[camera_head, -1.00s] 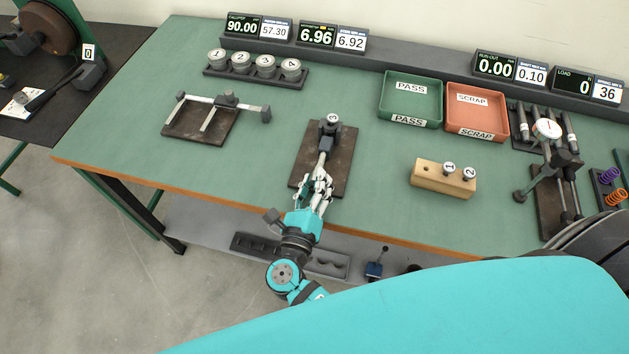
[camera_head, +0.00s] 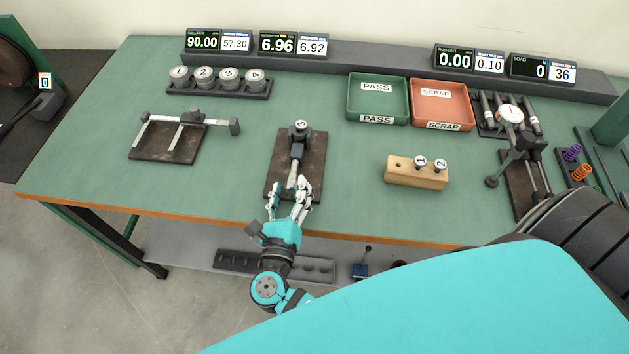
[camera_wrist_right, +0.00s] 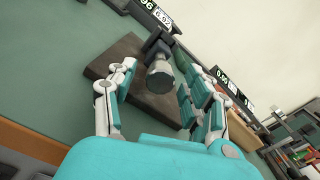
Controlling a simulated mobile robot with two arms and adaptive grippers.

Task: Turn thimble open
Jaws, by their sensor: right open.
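The micrometer (camera_head: 297,150) stands on a dark brown base plate (camera_head: 312,165) at the middle of the green bench, with round part 3 (camera_head: 301,126) at its far end. Its grey thimble (camera_head: 292,181) points toward the front edge. In the right wrist view the thimble (camera_wrist_right: 160,76) shows its round end toward me. My right gripper (camera_head: 288,187) is open, with its fingers spread on either side of the thimble's near end. In the wrist view the gripper (camera_wrist_right: 158,88) shows gaps between both fingers and the thimble. The micrometer display (camera_head: 278,43) reads 6.96. My left gripper is out of view.
A caliper (camera_head: 185,120) on its plate lies to the left. A wooden block (camera_head: 400,178) with parts 1 and 2 stands to the right. Green PASS (camera_head: 377,104) and orange SCRAP (camera_head: 440,110) trays are behind it. Bench surface is clear around the micrometer plate.

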